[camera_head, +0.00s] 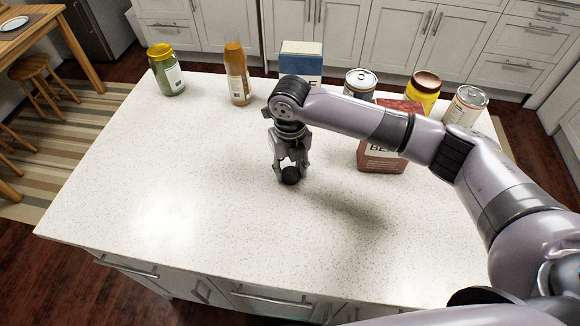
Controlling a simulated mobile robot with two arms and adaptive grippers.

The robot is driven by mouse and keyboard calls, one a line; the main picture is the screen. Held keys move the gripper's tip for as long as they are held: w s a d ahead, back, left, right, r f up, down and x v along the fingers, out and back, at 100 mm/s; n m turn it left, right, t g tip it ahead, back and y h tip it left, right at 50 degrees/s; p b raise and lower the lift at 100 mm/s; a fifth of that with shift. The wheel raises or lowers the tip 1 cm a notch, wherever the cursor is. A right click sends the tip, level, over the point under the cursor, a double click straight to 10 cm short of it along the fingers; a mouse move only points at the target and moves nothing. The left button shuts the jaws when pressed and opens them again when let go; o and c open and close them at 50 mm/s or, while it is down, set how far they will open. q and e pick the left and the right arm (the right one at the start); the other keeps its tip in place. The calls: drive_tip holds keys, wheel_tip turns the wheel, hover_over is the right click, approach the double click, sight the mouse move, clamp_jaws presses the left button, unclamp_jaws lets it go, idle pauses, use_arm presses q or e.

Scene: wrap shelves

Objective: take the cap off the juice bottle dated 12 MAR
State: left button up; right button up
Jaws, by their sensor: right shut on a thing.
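A tall orange-brown bottle (238,78) with a pale label stands upright at the back left of the counter. Its label is too small to read, so I cannot tell its date. My right gripper (290,171) points down over the middle of the counter, in front of the bottle and apart from it. It is shut on a small dark round thing (290,177), low over the counter. I cannot tell whether this thing is a cap or whether it touches the counter. My left gripper is not in view.
A green jar (166,75) with a yellow lid stands left of the bottle. A blue and white box (301,62), cans (466,106), a yellow jar with a brown lid (424,92) and a red-brown box (381,160) stand right. The counter's front left (150,200) is clear.

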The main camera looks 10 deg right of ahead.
drive_tip(key=o, duration=1.3)
drive_tip(key=shift+f, duration=0.1)
